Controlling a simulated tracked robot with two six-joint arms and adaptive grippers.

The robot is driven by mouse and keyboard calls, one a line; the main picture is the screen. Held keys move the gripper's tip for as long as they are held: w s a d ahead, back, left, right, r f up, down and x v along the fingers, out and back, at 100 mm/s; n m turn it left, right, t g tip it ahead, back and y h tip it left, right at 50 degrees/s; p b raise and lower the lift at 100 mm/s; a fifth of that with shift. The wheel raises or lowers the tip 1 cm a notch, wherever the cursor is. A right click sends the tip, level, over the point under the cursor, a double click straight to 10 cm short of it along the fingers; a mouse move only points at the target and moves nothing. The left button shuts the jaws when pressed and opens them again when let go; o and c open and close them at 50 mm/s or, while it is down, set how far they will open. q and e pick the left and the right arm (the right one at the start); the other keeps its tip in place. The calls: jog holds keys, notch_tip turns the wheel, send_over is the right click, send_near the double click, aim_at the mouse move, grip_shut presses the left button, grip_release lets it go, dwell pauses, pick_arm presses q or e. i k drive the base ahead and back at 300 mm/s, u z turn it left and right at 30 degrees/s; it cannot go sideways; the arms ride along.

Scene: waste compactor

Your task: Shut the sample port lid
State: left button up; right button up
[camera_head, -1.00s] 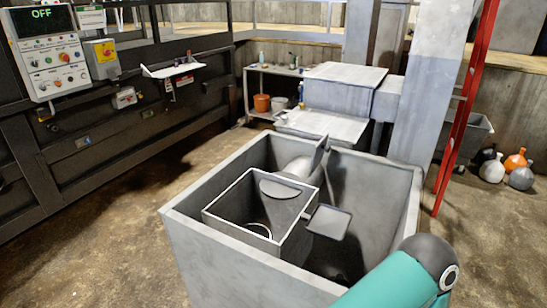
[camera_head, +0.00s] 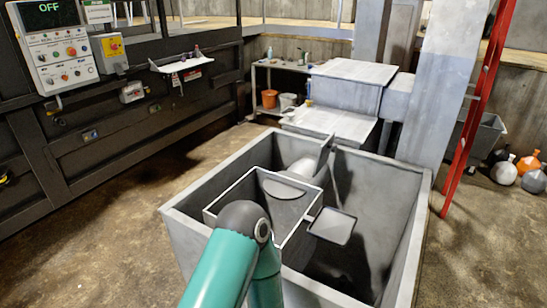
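No part in view is clearly marked as the sample port lid. A small square plate (camera_head: 333,226) juts out flat from the right side of an open square box (camera_head: 245,184), and it may be the lid. The box sits inside a large grey open bin (camera_head: 190,230). Another flat plate (camera_head: 327,150) stands upright behind the box, beside a rounded metal part (camera_head: 298,170). A teal arm of mine with a dark joint rises from the bottom edge and hides the box's front left part. Neither of my grippers is in view.
A control panel (camera_head: 52,45) reading OFF is on the dark machine at left. A grey stepped unit (camera_head: 345,88) and a shelf with an orange bucket (camera_head: 269,99) stand behind the bin. A red ladder (camera_head: 472,120) and several flasks (camera_head: 503,171) are at right. Floor left of the bin is clear.

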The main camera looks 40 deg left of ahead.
aim_at(324, 153)
jog(key=z, duration=1)
jog(key=i, duration=0.1)
jog(key=u, duration=1.6)
jog(key=k, duration=0.55)
jog(key=u, duration=0.25)
jog(key=i, duration=0.55)
jog(key=z, duration=0.05)
